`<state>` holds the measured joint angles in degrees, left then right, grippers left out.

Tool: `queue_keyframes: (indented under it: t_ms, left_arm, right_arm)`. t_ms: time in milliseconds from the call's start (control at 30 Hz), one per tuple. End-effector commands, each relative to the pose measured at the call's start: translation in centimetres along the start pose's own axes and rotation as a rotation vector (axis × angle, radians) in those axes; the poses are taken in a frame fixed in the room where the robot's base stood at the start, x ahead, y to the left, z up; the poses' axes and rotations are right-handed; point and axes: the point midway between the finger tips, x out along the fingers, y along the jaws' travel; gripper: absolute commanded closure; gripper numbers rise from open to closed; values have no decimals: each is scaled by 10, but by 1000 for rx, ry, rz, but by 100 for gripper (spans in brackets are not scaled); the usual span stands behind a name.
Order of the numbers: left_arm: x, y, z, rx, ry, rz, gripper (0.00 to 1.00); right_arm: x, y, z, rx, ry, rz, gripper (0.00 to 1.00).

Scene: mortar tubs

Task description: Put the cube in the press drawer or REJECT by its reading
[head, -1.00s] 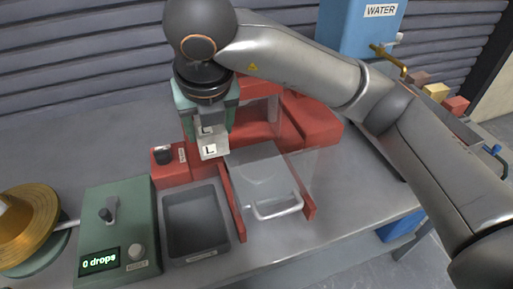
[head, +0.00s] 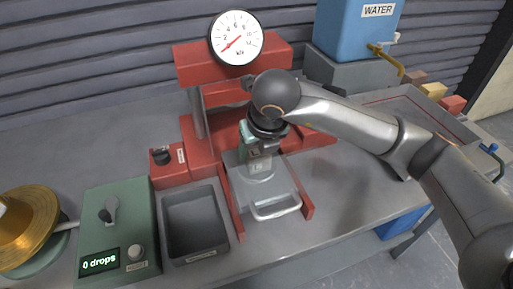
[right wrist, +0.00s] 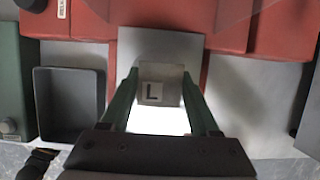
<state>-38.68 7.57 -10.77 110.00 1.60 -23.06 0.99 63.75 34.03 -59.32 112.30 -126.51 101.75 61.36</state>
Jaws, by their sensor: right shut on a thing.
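My right gripper (head: 257,150) is shut on a pale grey cube (right wrist: 171,76) marked with a letter L. In the head view the cube is mostly hidden between the fingers. The gripper is over the open press drawer (head: 284,195), a grey tray with a handle at its front. Whether the cube touches the drawer floor cannot be told. The red press (head: 190,72) stands behind, and its round kN gauge (head: 245,28) has a red needle pointing to the lower left, near the low end. My left gripper is not in view.
A dark grey bin (head: 205,192) with a small unreadable label stands left of the drawer and is empty. A green box (head: 135,205) reads "0 drops". A blue WATER tank (head: 352,40) and coloured blocks (head: 433,90) are at the back right.

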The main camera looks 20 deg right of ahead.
Motion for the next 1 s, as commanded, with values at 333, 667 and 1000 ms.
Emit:
queue_keyframes:
  t_ms: [333,667,1000]
  left_arm:
    - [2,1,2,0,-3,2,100]
    - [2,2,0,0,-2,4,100]
    - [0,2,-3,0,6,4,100]
  right_arm:
    - [1,0,0,0,-2,1,33]
    - [1,0,0,0,-2,1,8]
    - [-16,1,2,-1,-5,2,8]
